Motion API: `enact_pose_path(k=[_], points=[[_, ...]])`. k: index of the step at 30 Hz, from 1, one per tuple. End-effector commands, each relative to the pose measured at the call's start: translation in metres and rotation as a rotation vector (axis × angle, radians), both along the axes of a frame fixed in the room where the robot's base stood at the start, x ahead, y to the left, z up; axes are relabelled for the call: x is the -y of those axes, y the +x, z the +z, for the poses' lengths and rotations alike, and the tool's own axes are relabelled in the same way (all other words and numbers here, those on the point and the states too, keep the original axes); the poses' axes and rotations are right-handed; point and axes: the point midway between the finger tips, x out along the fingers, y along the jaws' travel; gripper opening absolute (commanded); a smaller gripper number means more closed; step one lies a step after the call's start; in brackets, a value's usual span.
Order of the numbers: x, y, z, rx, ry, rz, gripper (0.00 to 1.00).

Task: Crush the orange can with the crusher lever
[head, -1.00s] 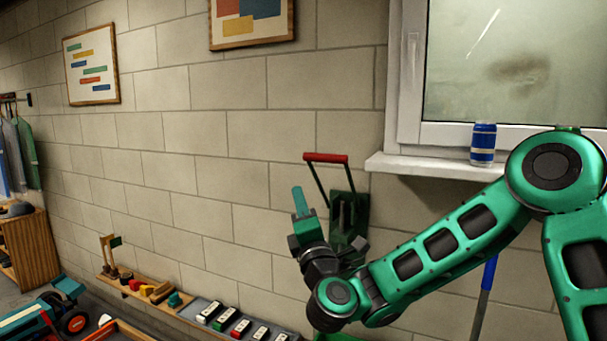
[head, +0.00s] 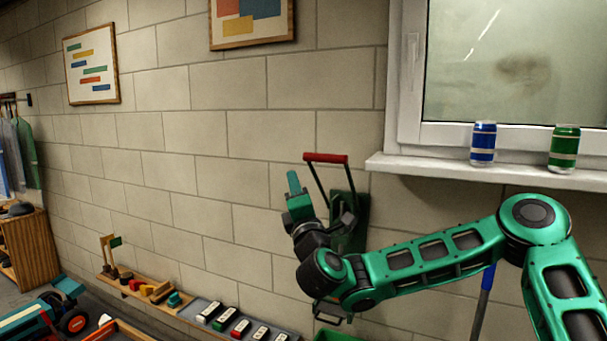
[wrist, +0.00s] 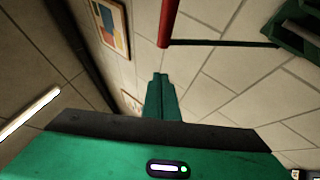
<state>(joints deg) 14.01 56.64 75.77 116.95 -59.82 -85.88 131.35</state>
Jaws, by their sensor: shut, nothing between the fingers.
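The crusher is a green wall-mounted device (head: 360,210) with dark lever arms and a red handle bar (head: 325,158), which is raised. In the wrist view the red handle (wrist: 164,25) is at the top centre and the green crusher body (wrist: 290,38) at the top right. My gripper (head: 293,182) is just left of the crusher and slightly below the handle, apart from it. Its teal fingers (wrist: 161,97) are shut together and empty. My wrist covers part of the crusher. I see no orange can in either view.
A blue can (head: 483,143) and a green can (head: 564,149) stand on the white window sill (head: 440,166), right of the crusher. A green container (head: 338,336) shows below it. A low shelf with small toys (head: 150,291) runs along the wall at lower left.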

Motion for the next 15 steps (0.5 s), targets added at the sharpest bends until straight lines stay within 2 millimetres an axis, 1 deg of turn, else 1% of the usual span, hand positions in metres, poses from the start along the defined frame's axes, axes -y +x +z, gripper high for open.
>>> enact_pose_path(k=[8,15], points=[[0.004,0.015,0.006,-0.005,0.005,-0.005,0.0],[0.012,0.027,0.014,-0.005,0.005,-0.005,0.0]])
